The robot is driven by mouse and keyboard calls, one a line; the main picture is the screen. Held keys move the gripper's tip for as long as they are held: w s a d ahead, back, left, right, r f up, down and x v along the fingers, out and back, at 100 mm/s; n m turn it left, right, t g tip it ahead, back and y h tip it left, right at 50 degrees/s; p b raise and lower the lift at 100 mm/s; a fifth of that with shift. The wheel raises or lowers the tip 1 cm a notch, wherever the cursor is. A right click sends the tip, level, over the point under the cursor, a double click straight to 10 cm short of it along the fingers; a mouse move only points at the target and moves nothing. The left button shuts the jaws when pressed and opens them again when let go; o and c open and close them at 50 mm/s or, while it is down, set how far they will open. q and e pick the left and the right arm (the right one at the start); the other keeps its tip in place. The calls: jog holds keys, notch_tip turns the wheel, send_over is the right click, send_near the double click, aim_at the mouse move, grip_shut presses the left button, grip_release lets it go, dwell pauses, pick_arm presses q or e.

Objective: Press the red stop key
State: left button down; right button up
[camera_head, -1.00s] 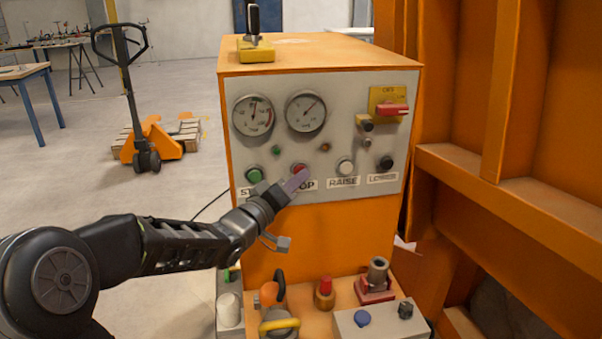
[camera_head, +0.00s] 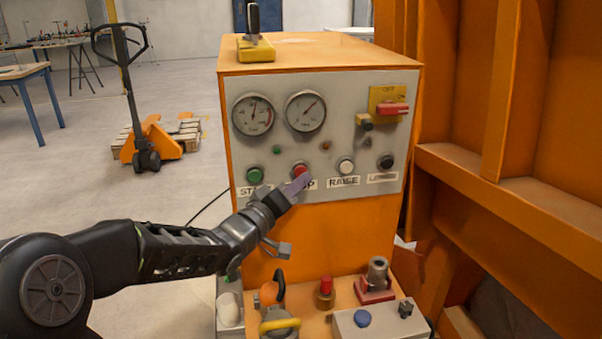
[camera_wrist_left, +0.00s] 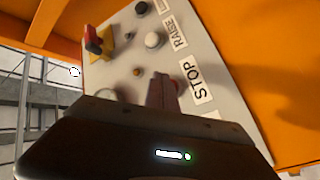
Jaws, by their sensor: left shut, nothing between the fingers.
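The red stop key (camera_head: 300,169) sits on the grey control panel (camera_head: 335,110), above the partly covered STOP label (camera_head: 312,184). My left gripper (camera_head: 299,184) is shut and empty. In the head view its fingertips are just below the red key, over the label. I cannot tell whether they touch the panel. In the left wrist view the shut fingers (camera_wrist_left: 161,92) hide most of the red key (camera_wrist_left: 175,86), which shows as a sliver beside them, near the STOP label (camera_wrist_left: 196,80). My right gripper is not in view.
A green key (camera_head: 254,175) is left of the stop key. A white key (camera_head: 345,166) and a black key (camera_head: 386,162) are to its right. A red-handled switch (camera_head: 391,108) is at the upper right. Several items stand on the ledge (camera_head: 340,292) below.

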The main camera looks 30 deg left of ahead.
pick_arm(q)
jog(key=shift+s+d, duration=0.75)
jog(key=shift+s, duration=0.25)
jog(key=shift+s+d, duration=0.75)
jog(key=shift+s, duration=0.25)
